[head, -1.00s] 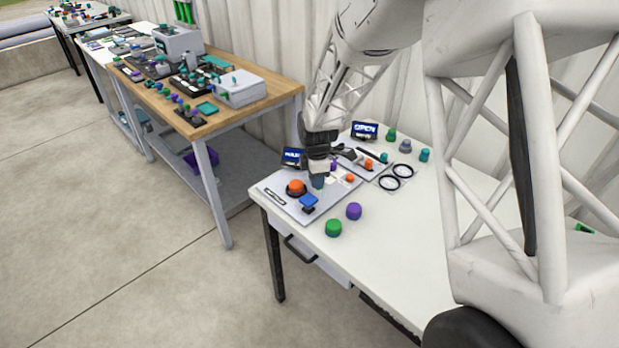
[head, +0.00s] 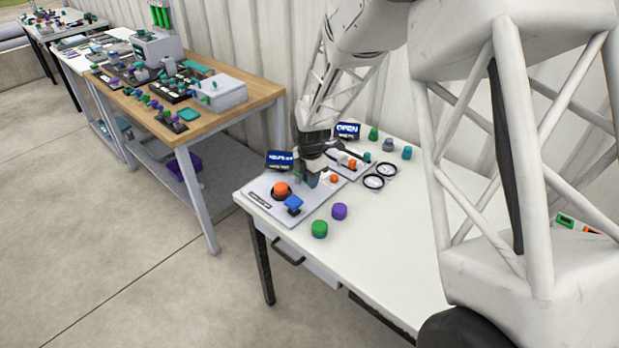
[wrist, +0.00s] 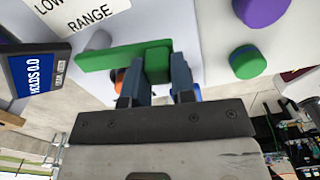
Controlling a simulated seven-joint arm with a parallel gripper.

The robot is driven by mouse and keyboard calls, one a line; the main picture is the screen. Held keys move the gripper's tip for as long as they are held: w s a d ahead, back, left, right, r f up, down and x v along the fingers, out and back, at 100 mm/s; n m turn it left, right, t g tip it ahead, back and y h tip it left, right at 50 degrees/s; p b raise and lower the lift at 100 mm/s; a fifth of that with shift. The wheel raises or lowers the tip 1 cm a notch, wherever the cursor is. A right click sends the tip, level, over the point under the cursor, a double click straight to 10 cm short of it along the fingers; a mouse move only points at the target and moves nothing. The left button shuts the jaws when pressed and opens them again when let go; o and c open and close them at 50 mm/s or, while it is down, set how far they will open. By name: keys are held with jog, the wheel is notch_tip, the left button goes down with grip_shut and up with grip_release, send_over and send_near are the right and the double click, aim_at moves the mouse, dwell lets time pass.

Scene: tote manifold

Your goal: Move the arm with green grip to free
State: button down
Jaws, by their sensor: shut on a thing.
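In the wrist view, a green bar with a thicker green grip (wrist: 156,64) lies across the light panel. My gripper (wrist: 158,80) is shut on the grip, with one dark finger on each side. In the head view, my gripper (head: 312,181) is low over the grey panel (head: 262,207), right of the orange button (head: 280,189). A small screen (wrist: 38,80) left of the grip in the wrist view reads "HOLDS 0.0". No "free" marking is readable.
A blue part (head: 293,204) is on the panel's front. Green (head: 319,229) and purple (head: 340,211) knobs stand near it. A second screen (head: 347,130) reads "OPEN".

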jog(key=c, duration=1)
grip_release()
jog(key=shift+o, duration=0.2)
jog(key=shift+r, duration=0.15)
jog(key=shift+r, duration=3.75)
jog(key=shift+d+r, duration=0.1)
